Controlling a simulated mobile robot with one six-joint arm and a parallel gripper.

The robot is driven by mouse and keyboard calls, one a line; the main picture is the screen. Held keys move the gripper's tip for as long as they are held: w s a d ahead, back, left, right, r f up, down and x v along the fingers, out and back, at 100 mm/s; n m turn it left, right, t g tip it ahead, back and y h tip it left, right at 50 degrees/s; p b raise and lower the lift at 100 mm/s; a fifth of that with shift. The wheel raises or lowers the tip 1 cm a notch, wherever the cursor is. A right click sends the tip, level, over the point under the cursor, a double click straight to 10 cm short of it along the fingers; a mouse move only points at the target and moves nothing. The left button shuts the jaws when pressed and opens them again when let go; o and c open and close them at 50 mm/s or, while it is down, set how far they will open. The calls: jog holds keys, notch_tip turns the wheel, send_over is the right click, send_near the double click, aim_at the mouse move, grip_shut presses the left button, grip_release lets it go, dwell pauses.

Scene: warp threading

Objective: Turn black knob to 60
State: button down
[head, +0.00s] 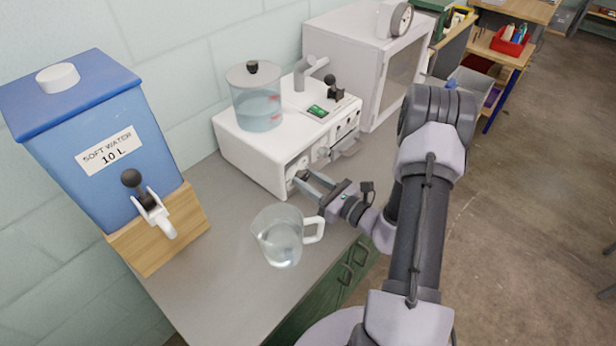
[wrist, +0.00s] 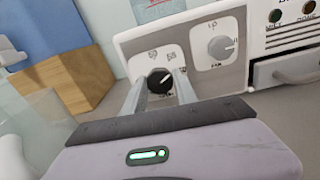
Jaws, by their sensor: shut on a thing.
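The black knob (wrist: 159,81) is on the front panel of the white machine (wrist: 140,38), at the left end of that panel. A white pointer line on the knob leans to the upper right. Small dial marks surround it, too blurred to read for certain. My gripper (wrist: 158,84) is at the knob, with one finger on each side, shut on it. In the head view my gripper (head: 300,180) reaches the machine's (head: 245,150) lower left front, and the fingers mostly hide the knob there.
A glass jug of water (head: 280,240) stands on the grey counter close to my gripper. A blue soft water tank (head: 75,140) is at the left. A grey knob (wrist: 221,47) sits right of the black one. A small drawer (wrist: 290,72) sticks out at the right.

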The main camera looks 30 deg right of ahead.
jog(key=m+p, duration=0.3)
jog(key=m, duration=0.2)
jog(key=shift+m, duration=0.4)
dwell(0.4)
jog(key=c, duration=1)
grip_release()
jog(key=shift+o, duration=0.2)
jog(key=p+v, duration=0.2)
jog(key=v, duration=1.5)
jog(key=shift+s+p, duration=0.25)
jog(key=shift+p, duration=0.15)
